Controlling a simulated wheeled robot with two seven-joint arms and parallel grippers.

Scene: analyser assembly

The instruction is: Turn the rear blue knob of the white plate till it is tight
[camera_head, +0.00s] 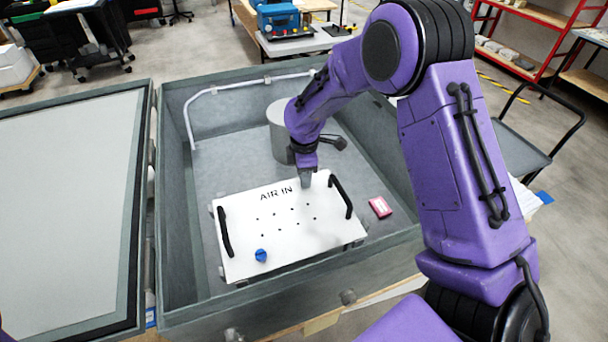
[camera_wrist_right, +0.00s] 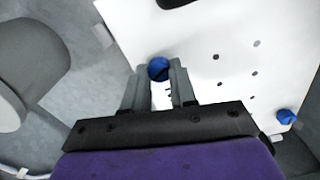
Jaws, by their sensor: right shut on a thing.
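The white plate (camera_head: 292,244) lies in the grey case, with "AIR IN" lettering, several small holes and a black handle at each side. It also shows in the right wrist view (camera_wrist_right: 215,32). My right gripper (camera_head: 306,180) reaches down at the plate's rear edge. In the right wrist view its fingers (camera_wrist_right: 158,76) are shut on the rear blue knob (camera_wrist_right: 158,67), one finger on each side. In the head view the gripper hides this knob. A second blue knob (camera_head: 261,255) sits at the plate's front left. My left gripper is not in view.
A grey cylinder (camera_head: 281,138) stands in the case behind the plate, and a pink box (camera_head: 380,207) lies right of it. The case walls (camera_head: 176,235) surround the plate. The open lid (camera_head: 70,190) is at the left.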

